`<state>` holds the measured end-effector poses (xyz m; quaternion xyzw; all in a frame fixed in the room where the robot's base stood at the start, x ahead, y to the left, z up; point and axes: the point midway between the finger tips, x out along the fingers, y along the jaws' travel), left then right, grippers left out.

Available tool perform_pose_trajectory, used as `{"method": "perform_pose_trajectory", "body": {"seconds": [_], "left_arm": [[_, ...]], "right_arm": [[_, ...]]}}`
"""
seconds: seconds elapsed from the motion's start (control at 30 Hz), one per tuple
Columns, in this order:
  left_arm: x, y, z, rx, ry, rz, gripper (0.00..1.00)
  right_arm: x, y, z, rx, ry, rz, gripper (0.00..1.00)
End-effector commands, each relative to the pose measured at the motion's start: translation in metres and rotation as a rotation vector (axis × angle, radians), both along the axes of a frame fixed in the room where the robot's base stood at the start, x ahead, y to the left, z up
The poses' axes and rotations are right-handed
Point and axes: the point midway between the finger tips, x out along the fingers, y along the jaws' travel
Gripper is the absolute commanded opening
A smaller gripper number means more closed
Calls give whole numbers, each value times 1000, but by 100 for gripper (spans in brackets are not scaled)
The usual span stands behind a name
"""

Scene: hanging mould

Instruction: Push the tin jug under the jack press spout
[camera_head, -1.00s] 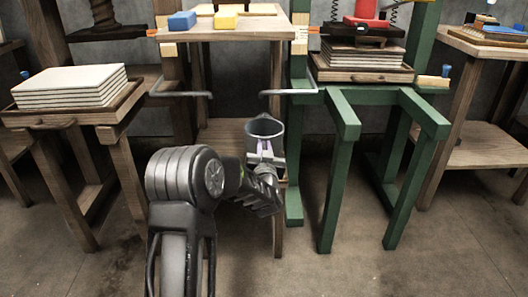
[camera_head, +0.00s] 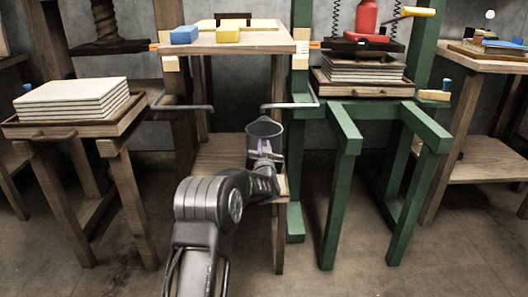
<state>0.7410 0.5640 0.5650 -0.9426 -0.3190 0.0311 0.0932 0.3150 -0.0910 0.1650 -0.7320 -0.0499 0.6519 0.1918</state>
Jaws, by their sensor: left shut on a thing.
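The tin jug (camera_head: 264,131) is a small grey metal cup with an open top, in the middle of the head view. My left gripper (camera_head: 264,157) is shut on the jug from the near side; the fingers are small and partly hidden by the arm. The jug is held upright in front of the middle wooden table, below its top and above its lower shelf. The jack press (camera_head: 368,45) with a red jack stands in the green frame at the right, over a stack of boards. I cannot make out a spout clearly. My right gripper is not in view.
The green frame's legs (camera_head: 343,130) stick out toward me, right of the jug. Two grey metal bars (camera_head: 290,106) project near the middle table (camera_head: 240,48). A stool with a white stack (camera_head: 75,103) stands left. The front floor is open.

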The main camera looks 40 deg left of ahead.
Motion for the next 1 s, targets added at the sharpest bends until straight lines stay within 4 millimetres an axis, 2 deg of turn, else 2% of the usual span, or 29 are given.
{"method": "perform_pose_trajectory", "body": {"seconds": [0.5, 0.87, 0.9, 1.0], "left_arm": [[39, 31, -3, -2, 5, 0, 0], [45, 35, -3, -1, 6, -2, 0], [45, 35, -3, -2, 6, -2, 15], [45, 35, -2, -1, 5, -1, 23]], "right_arm": [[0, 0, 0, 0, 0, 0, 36], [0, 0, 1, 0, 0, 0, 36], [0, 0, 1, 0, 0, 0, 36], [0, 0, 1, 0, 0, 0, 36]]}}
